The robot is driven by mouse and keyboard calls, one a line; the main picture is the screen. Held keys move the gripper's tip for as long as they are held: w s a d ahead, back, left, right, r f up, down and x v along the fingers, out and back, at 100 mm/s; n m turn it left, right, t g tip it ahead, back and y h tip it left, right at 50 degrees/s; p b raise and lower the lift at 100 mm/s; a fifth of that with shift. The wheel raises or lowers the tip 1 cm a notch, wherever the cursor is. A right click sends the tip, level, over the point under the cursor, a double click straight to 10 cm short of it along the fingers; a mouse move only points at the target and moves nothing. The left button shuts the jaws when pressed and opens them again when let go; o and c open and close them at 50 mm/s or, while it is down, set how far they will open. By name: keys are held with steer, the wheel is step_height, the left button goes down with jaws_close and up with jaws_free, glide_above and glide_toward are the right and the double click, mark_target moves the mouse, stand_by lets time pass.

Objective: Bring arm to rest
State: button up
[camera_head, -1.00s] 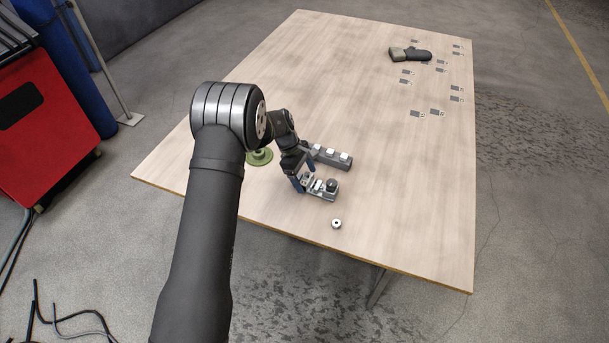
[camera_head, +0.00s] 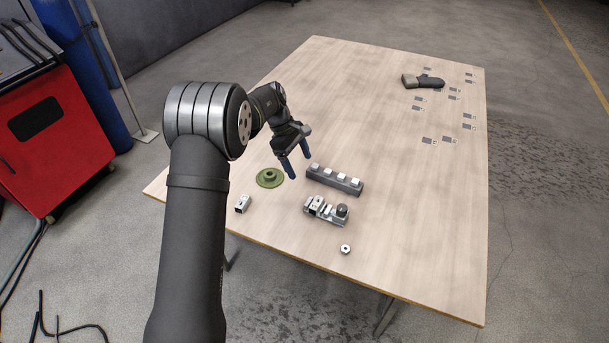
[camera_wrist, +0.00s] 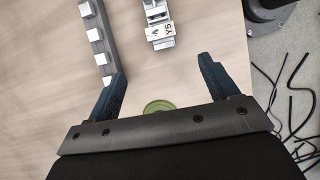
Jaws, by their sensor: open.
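My gripper (camera_head: 298,168) is raised over the wooden table, left of the middle, with its blue fingers apart and nothing between them. In the wrist view my gripper (camera_wrist: 163,85) is also open and empty. A metal bracket assembly with a dark knob (camera_head: 325,209) lies on the table in front of the gripper. A grey bar with several white blocks (camera_head: 335,180) lies between that assembly and the gripper; it also shows in the wrist view (camera_wrist: 97,35). A green round flanged piece (camera_head: 270,178) sits left of the gripper, partly hidden in the wrist view (camera_wrist: 158,106).
A small bracket (camera_head: 242,204) lies near the table's left edge. A small round metal part (camera_head: 346,249) is near the front edge. A dark handheld tool (camera_head: 424,81) and several small flat plates (camera_head: 428,141) lie at the back right. The table's middle is clear.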

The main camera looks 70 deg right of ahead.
mark_target(317, 203)
steer(key=shift+v, duration=0.8)
steer(key=x, duration=1.7)
steer(key=shift+f, duration=0.15)
steer(key=shift+r, duration=0.25)
